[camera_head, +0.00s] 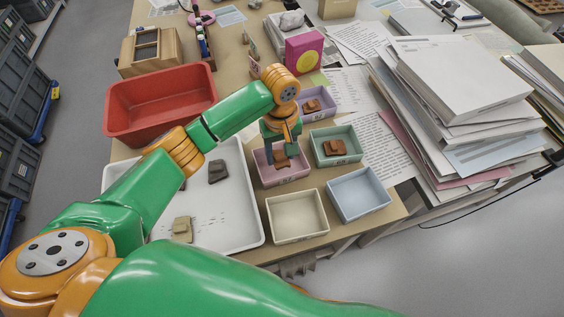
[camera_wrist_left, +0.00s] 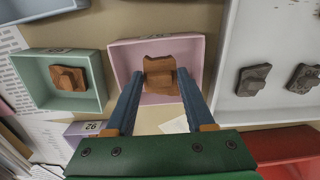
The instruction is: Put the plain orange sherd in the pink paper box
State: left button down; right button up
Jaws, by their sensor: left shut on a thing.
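My left gripper (camera_head: 281,158) points down into the pink paper box (camera_head: 295,173), with its fingertips at an orange-brown sherd (camera_head: 281,163). In the left wrist view, the gripper (camera_wrist_left: 160,76) is shut on the plain orange sherd (camera_wrist_left: 159,70), which shows between the two blue fingers. The pink box (camera_wrist_left: 197,48) surrounds the sherd in that view. I cannot tell whether the sherd touches the box floor, or whether a second piece lies under it. My right gripper is not in view.
A green box (camera_head: 355,148) and a purple box (camera_head: 334,110) hold orange-brown sherds. The cream box (camera_head: 298,216) and blue box (camera_head: 358,194) are empty. The white tray (camera_head: 225,225) holds grey and tan sherds. A red bin (camera_head: 160,100) and paper stacks (camera_head: 455,80) stand around.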

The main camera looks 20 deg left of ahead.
aim_at(281, 153)
pick_arm(q)
jog(key=shift+w+f, duration=0.25)
jog(key=shift+f, duration=0.15)
notch_tip(281, 153, down, 3)
jog(key=shift+a+r+b, duration=0.1)
jog(key=shift+a+b, duration=0.05)
jog(key=shift+b, duration=0.15)
jog(key=shift+f, duration=0.25)
jog(key=shift+w, duration=0.15)
jog(key=shift+c, duration=1.3)
grip_release()
jog(key=shift+f, duration=0.1)
notch_tip(281, 153, up, 12)
jog(key=shift+r+p, duration=0.15)
jog(key=shift+p, duration=0.55)
